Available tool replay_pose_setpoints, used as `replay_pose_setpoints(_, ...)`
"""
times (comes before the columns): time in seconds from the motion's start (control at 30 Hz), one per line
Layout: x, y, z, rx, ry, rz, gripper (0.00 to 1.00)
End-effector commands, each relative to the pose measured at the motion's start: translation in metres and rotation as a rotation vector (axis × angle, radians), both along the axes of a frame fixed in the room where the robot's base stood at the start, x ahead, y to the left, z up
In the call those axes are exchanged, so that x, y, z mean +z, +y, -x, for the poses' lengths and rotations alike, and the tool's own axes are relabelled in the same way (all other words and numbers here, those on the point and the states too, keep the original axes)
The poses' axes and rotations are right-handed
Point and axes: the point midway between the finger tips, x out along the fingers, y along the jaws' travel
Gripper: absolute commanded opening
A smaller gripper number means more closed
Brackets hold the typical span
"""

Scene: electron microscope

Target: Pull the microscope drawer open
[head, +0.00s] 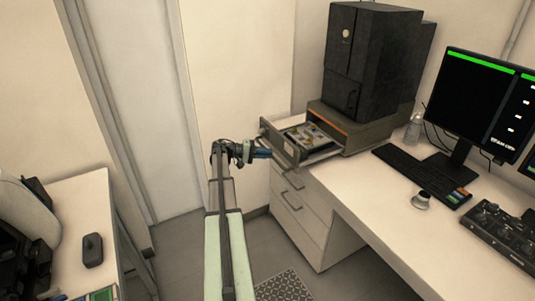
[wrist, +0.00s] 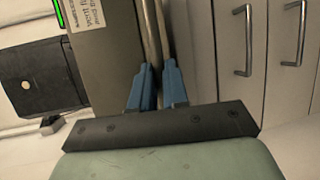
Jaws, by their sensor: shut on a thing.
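The microscope drawer (head: 277,143) is pulled out to the left from the grey base (head: 360,128) under the black microscope (head: 372,55). Parts with yellow and blue bits lie inside it. My gripper (head: 266,153) is at the outer face of the drawer front. In the wrist view, the blue fingers of my gripper (wrist: 156,75) are closed around a narrow upright bar, which looks like the drawer handle (wrist: 153,35). The fingers hide where they touch it. The black microscope also shows at the left of the wrist view (wrist: 38,78).
White cabinet drawers with metal handles (head: 290,205) stand below the desk (head: 400,205). A keyboard (head: 415,172), a monitor (head: 480,100) and a control panel (head: 500,232) are to the right. A side table (head: 75,225) stands at left. Floor between is open.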

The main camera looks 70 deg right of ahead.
Motion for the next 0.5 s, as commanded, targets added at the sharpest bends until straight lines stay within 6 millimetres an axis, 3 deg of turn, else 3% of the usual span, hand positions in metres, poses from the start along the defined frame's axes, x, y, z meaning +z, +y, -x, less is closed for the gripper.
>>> replay_pose_setpoints(0.17, 0.0, 0.0001, 0.0, -0.001, 0.0, 0.0, 0.0)
replay_pose_setpoints(0.2, 0.0, 0.0, 0.0, -0.001, 0.0, 0.0, 0.18)
replay_pose_setpoints(0.43, 0.0, -0.0002, 0.0, 0.0, 0.0, 0.0, 0.4)
replay_pose_setpoints(0.5, 0.0, -0.0002, 0.0, 0.0, 0.0, 0.0, 0.4)
